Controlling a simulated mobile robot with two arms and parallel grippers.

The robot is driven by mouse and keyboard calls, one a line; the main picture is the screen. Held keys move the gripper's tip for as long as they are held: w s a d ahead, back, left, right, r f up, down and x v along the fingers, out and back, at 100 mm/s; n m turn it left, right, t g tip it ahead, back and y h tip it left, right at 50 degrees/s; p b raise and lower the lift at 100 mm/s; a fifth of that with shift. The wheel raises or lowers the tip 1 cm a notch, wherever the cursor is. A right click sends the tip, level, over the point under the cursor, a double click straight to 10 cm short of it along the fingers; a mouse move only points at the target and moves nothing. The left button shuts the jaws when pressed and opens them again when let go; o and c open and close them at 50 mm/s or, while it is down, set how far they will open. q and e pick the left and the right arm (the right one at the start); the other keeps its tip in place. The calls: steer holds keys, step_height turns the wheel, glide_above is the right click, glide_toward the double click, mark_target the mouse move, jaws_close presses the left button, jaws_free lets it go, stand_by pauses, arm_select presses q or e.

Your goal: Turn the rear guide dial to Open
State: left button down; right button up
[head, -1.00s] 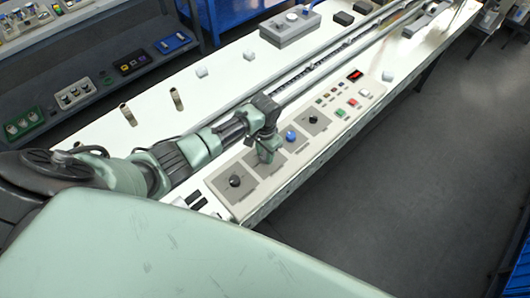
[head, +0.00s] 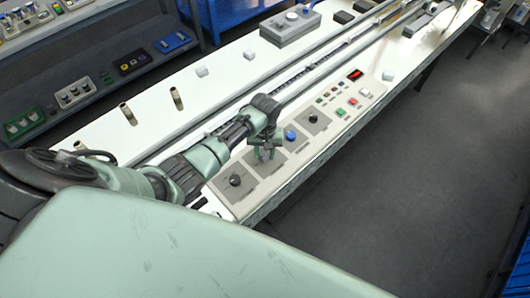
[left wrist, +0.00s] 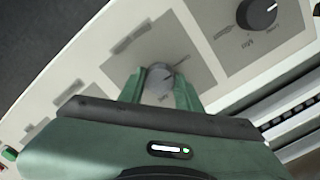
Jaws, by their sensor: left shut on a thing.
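A grey round dial (left wrist: 159,77) with a dark pointer line sits on a grey square plate in the left wrist view. My left gripper (left wrist: 160,88) is shut on this dial, one green finger on each side. In the head view my left gripper (head: 265,155) is over the second plate from the near end of the control panel (head: 237,208) and hides the dial there. The lettering near the dial is too small and partly covered to read, so I cannot confirm its name. My right gripper is not in view.
A black dial (head: 236,180) is on the nearer plate; it also shows in the left wrist view (left wrist: 257,14). Long metal rails run behind the panel.

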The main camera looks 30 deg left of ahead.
mark_target(265, 155)
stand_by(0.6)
arm_select(q)
steer(key=c, duration=1)
jaws_free()
step_height(265, 155, up, 8)
steer(key=shift+f+b, duration=0.1)
steer(key=shift+b, duration=0.65)
